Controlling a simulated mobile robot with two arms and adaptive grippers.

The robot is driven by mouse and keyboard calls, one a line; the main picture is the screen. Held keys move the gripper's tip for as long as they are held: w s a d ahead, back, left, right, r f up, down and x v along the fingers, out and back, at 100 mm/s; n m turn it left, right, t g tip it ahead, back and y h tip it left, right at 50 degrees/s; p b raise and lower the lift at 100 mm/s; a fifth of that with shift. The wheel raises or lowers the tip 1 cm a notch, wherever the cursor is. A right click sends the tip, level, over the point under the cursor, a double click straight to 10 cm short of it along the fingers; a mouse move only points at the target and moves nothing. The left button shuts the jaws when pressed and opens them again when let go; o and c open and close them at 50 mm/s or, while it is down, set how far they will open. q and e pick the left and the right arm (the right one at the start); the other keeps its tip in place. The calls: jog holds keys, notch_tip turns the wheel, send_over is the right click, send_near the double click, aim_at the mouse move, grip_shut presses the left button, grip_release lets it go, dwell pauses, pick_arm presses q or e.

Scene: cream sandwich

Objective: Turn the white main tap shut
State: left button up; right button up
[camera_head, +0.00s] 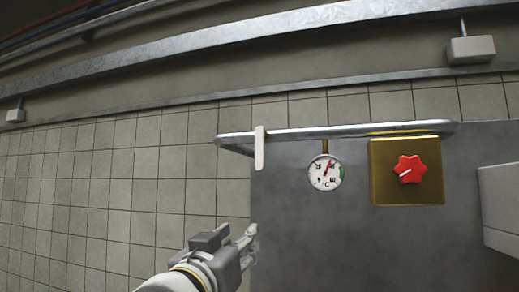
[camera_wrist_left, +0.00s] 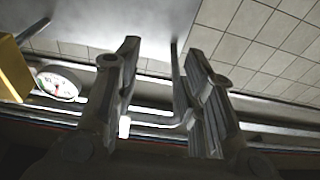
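The white main tap (camera_head: 259,148) is a slim white lever on the horizontal metal pipe (camera_head: 300,133). In the head view it stands upright, across the pipe, near the pipe's left end. In the left wrist view a small white end (camera_wrist_left: 125,126), seemingly the tap's, shows near the left finger. My left gripper (camera_head: 252,240) is below the tap in the head view, apart from it. In the left wrist view its two fingers (camera_wrist_left: 158,85) stand apart with nothing between them. My right gripper is not in view.
A round dial thermometer (camera_head: 325,173) hangs below the pipe, right of the tap. A brass box (camera_head: 380,190) with a red star knob (camera_head: 409,170) is further right. A grey panel (camera_head: 330,245) and tiled wall (camera_head: 120,200) lie behind. A pale box (camera_head: 500,205) stands at the right edge.

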pick_arm(q)
jog(key=t+h, duration=0.1)
jog(key=t, duration=0.1)
send_near(259, 151)
jog(key=shift+m, duration=0.3)
jog(key=p+x, duration=0.6)
jog(key=x, duration=0.3)
jog(key=shift+w+r, duration=0.1)
jog(key=shift+r, duration=0.1)
jog(key=shift+w+d+r+p, duration=0.1)
jog(key=shift+w+d+p, duration=0.15)
jog(key=shift+w, duration=0.3)
jog(key=shift+c, duration=0.4)
grip_shut()
